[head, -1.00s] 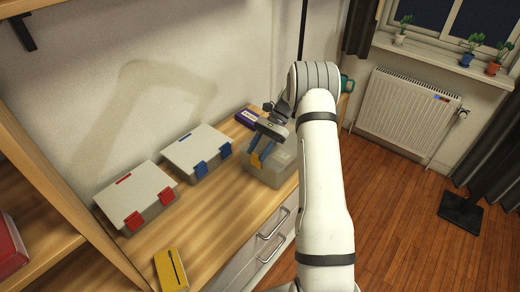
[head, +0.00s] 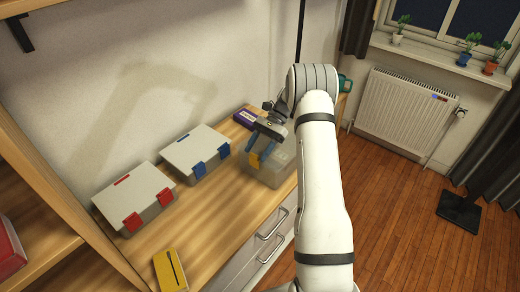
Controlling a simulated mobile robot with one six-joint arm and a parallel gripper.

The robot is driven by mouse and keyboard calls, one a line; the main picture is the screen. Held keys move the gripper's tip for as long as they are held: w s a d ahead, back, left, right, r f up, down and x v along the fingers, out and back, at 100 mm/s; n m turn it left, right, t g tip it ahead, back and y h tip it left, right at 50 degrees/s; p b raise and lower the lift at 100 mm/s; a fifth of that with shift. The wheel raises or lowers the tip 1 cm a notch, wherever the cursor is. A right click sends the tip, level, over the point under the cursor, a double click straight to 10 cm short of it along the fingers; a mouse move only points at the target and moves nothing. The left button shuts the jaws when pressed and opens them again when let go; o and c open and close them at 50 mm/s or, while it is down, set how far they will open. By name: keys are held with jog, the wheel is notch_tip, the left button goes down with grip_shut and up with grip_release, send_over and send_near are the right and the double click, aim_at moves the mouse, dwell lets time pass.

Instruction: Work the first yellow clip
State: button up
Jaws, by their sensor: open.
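A clear-sided box (head: 281,176) stands on the wooden counter just left of my arm. A yellow clip (head: 255,161) shows on its front left side. My gripper (head: 261,152) is open with its blue fingers at this yellow clip. I cannot tell whether the fingers touch it. My arm hides the right part of the box, and any second clip is hidden.
Left of it on the wooden counter (head: 215,225) stand a box with blue clips (head: 196,153) and a box with red clips (head: 134,197). A purple box (head: 246,118) lies behind, a yellow box (head: 171,271) in front. A shelf (head: 50,190) borders the left.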

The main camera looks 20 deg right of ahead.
jog(key=b+v, duration=0.1)
jog(key=v, duration=0.6)
jog(key=shift+w+d+b, duration=0.1)
jog(key=shift+d+b, duration=0.05)
jog(key=shift+b, duration=0.25)
jog(key=shift+r, duration=0.1)
jog(key=shift+r, duration=0.1)
